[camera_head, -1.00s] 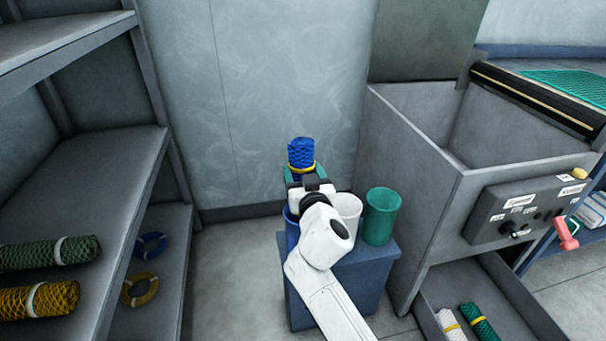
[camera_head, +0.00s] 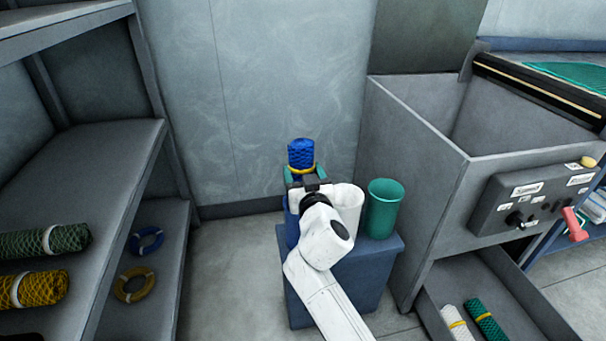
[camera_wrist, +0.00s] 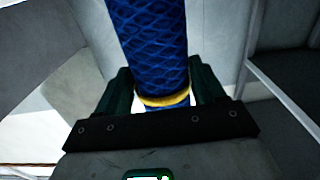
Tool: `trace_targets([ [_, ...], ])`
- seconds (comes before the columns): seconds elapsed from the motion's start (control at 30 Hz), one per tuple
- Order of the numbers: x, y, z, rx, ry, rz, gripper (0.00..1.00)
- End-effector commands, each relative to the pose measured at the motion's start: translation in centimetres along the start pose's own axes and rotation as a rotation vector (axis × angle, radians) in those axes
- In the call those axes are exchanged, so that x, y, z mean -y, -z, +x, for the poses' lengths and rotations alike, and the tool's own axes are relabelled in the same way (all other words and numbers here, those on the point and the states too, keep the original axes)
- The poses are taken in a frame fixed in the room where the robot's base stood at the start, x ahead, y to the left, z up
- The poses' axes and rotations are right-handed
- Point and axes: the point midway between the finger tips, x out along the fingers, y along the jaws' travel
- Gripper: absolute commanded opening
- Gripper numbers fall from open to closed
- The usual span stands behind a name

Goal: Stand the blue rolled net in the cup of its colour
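The blue rolled net (camera_head: 301,154), with a yellow band near its lower end, stands upright in my gripper (camera_head: 303,176). In the wrist view the net (camera_wrist: 150,45) runs between the two dark green fingers (camera_wrist: 160,95), which are closed on it around the band. The blue cup (camera_head: 291,228) is on a blue-grey stand, mostly hidden behind my arm. The net is above the blue cup's level; my arm hides the net's lower end and the cup's mouth, so their exact alignment cannot be told.
The white cup (camera_head: 349,203) and green cup (camera_head: 383,209) stand to the right on the same stand (camera_head: 365,270). A grey bin (camera_head: 430,180) with a control panel is farther right. Shelves (camera_head: 90,190) with green and yellow nets are at left. A low drawer holds white and green nets.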

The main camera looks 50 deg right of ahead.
Motion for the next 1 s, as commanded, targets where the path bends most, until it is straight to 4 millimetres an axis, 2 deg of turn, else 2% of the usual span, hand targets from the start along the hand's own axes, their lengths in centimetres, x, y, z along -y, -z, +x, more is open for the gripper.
trace_targets([
  [0.03,0.0,0.2,0.0,-0.003,0.000,0.000,0.73],
  [0.3,0.0,0.0,0.0,0.000,0.000,0.000,0.97],
  [0.6,0.0,-0.2,-0.4,0.004,0.000,0.000,0.97],
  [0.77,0.0,-0.1,-2.4,0.004,0.000,0.001,0.97],
  [1.0,0.0,-0.1,-7.1,0.003,0.001,0.000,0.97],
])
